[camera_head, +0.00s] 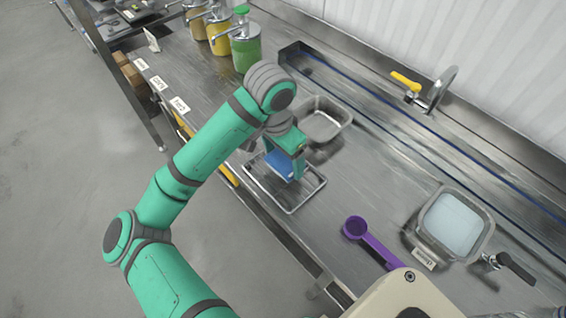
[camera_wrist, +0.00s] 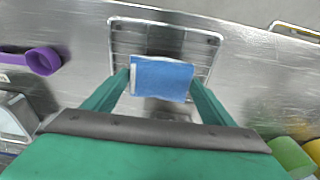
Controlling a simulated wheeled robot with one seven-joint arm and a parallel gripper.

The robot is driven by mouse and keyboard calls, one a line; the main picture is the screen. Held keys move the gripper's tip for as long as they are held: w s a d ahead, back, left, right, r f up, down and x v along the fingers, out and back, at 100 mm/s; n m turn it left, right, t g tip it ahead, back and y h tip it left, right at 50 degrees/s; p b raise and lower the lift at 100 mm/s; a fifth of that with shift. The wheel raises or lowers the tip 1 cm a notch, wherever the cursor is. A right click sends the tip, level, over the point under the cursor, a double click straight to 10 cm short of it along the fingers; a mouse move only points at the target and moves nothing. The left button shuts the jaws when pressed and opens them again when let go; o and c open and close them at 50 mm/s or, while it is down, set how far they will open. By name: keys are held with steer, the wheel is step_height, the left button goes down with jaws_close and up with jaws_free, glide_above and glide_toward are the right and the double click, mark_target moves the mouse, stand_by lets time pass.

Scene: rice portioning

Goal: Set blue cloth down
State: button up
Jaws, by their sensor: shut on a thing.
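The blue cloth (camera_wrist: 162,79) is a flat, roughly rectangular piece with a pale left edge, held between the two fingertips of my gripper (camera_wrist: 160,84) in the wrist view. In the head view the cloth (camera_head: 279,164) shows below my gripper (camera_head: 290,158), over a wire rack (camera_head: 292,211) on the steel counter. The rack (camera_wrist: 113,38) also shows behind the cloth in the wrist view. I cannot tell whether the cloth touches the rack. Part of the rack is hidden by the cloth and gripper.
A steel pan (camera_head: 340,108) stands just behind the rack. A purple scoop (camera_head: 372,244) lies to the right, near a container of pale liquid (camera_head: 487,222). Pump bottles (camera_head: 246,52) stand at the back left. A faucet (camera_head: 438,88) rises at the right. Bare counter (camera_head: 365,180) lies right of the rack.

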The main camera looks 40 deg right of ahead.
mark_target(282, 162)
steer(key=shift+w+f, duration=0.1)
steer(key=shift+f, duration=1.55)
steer(key=shift+f, duration=0.1)
steer(key=o, duration=0.9)
steer(key=shift+f, duration=0.1)
steer(key=r, duration=0.4)
steer(key=a+r, duration=0.1)
steer(key=r, duration=0.7)
steer(key=shift+a+r, duration=0.15)
steer(key=shift+a, duration=0.05)
steer(key=shift+d, duration=0.1)
